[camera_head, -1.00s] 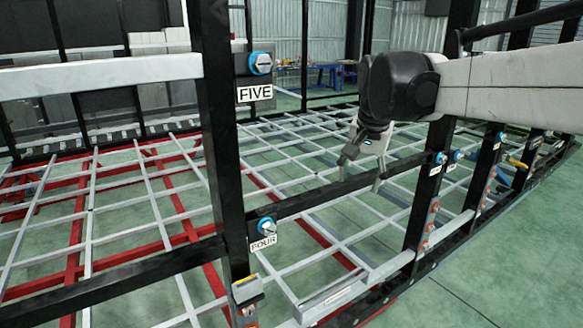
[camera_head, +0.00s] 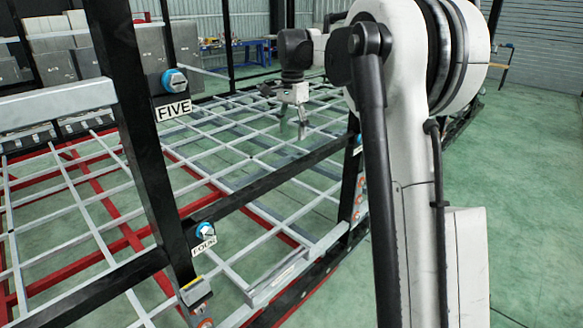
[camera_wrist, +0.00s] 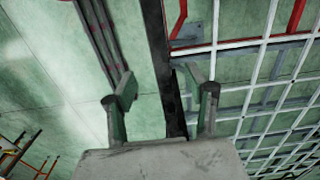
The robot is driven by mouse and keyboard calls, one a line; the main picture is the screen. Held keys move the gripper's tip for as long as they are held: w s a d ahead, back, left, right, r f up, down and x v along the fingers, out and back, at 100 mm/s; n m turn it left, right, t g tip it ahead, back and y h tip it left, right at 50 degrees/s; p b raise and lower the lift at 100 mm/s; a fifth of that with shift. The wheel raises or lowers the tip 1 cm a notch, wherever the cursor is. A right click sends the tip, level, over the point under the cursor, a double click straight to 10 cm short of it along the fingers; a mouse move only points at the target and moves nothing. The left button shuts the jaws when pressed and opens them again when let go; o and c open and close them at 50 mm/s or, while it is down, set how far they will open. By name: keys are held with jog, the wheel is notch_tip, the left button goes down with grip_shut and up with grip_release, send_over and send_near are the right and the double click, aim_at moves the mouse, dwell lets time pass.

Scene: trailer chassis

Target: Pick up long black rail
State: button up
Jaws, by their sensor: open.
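A long black rail (camera_head: 255,186) runs across the head view at a slant, from the lower left up toward my arm, past the FOUR label. In the wrist view a long black bar (camera_wrist: 160,60) runs down the picture and passes between my fingers. I take it to be the same rail. My gripper (camera_head: 292,128) is open and empty, with its fingers pointing down above the frame, beyond the rail in the head view. In the wrist view my gripper (camera_wrist: 158,88) has its two fingers apart, one on each side of the bar. Whether they touch it I cannot tell.
A black post (camera_head: 133,130) carries the FIVE label (camera_head: 174,110) and blue-capped knobs. A grey grid (camera_head: 230,140) with red beams (camera_head: 125,240) lies below. Open green floor (camera_head: 535,200) is at the right. A blue workbench (camera_head: 245,50) stands at the back.

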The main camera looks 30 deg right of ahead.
aim_at(293, 164)
notch_tip(293, 164, down, 8)
jog(key=shift+r, duration=0.2)
jog(key=shift+s+f+p, duration=0.1)
jog(key=shift+f+p, duration=0.6)
jog(key=shift+f, duration=2)
jog(key=shift+d, duration=0.1)
grip_shut()
